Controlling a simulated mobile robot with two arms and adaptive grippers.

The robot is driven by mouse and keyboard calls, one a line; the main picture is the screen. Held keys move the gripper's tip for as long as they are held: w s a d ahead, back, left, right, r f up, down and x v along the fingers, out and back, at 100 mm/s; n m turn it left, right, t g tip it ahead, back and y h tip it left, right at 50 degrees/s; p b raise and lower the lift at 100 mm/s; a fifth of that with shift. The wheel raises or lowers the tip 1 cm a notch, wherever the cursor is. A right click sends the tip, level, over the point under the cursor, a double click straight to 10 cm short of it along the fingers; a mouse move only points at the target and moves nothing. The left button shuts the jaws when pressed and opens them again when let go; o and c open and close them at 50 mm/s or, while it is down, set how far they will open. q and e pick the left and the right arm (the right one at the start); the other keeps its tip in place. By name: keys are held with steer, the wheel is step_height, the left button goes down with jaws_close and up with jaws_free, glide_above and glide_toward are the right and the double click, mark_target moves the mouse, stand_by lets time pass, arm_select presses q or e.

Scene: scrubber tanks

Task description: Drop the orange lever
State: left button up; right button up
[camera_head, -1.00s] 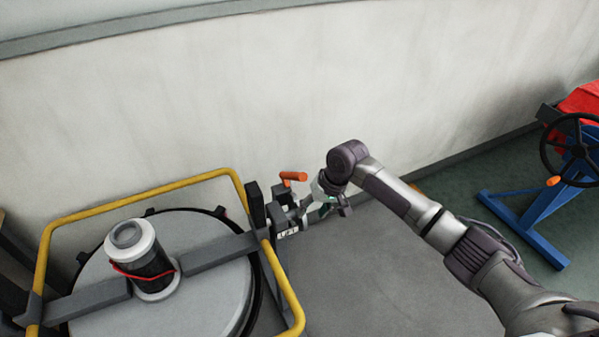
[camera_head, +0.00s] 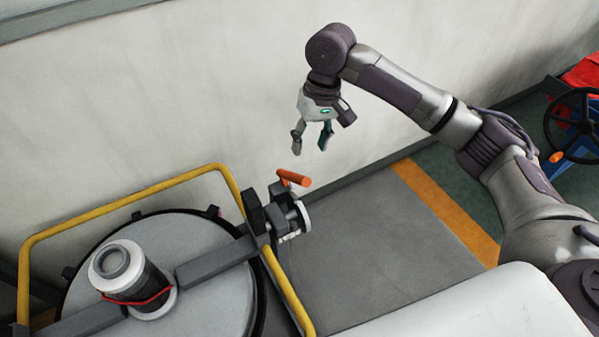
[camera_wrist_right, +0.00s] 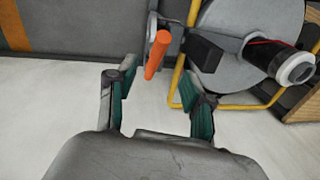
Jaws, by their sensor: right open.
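The orange lever (camera_head: 293,178) sticks up from a dark grey mechanism (camera_head: 284,212) at the right side of the round tank lid. My right gripper (camera_head: 311,144) is open and empty, pointing down, above the lever in the head view and apart from it. In the right wrist view the lever (camera_wrist_right: 157,54) shows beyond the gap between the open fingers (camera_wrist_right: 157,100). My left gripper is not in view.
The grey lid (camera_head: 190,250) carries a white and black cylinder (camera_head: 133,278) with a red band. A yellow rail (camera_head: 120,205) frames the lid. A pale wall (camera_head: 150,100) stands behind. A dark handwheel (camera_head: 578,125) is at the far right.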

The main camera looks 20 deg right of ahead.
mark_target(303, 181)
steer(key=f, duration=0.5)
steer(key=shift+s+a+f, duration=0.15)
steer(key=shift+s+a, duration=0.15)
steer(key=shift+a, duration=0.1)
steer(key=f, duration=0.4)
steer(key=a+f, duration=0.1)
steer(key=f, duration=0.1)
steer(key=shift+w+f+p, duration=0.1)
steer(key=shift+f+p, duration=0.1)
steer(key=shift+p, duration=0.2)
steer(key=shift+f, duration=0.3)
steer(key=shift+c, duration=0.7)
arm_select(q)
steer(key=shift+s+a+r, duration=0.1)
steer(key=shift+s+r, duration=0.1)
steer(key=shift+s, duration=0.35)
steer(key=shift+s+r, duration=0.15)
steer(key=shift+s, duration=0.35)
arm_select(e)
jaws_close()
